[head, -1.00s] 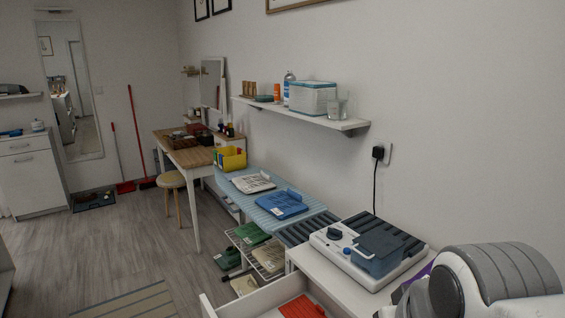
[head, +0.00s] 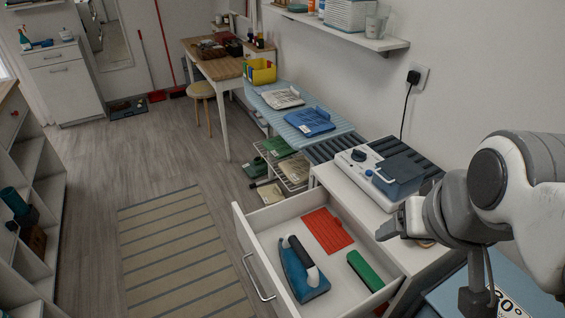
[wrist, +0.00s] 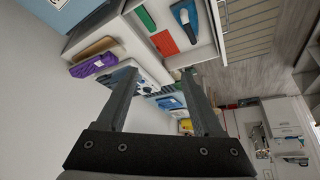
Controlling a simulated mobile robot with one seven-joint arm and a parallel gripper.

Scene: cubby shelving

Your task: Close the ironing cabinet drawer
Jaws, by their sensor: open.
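The white ironing cabinet drawer (head: 250,255) stands pulled out of its cabinet (head: 362,190) in the head view. Its silver bar handle (head: 256,278) is on the front panel facing left. Inside lie a blue iron (head: 305,280), a red mat (head: 326,230) and a green block (head: 364,270). My gripper (head: 388,229) is over the cabinet's top edge, right of the drawer, touching nothing that I can make out. In the wrist view my gripper (wrist: 155,76) is open and empty, with the drawer (wrist: 208,50) beyond it at the top.
A white-and-blue appliance (head: 370,165) sits on the cabinet top. An ironing board (head: 290,110) and a wire rack (head: 292,172) stand behind. The floor left of the drawer is clear, with a striped mat (head: 170,250). A shelf (head: 40,195) stands at far left.

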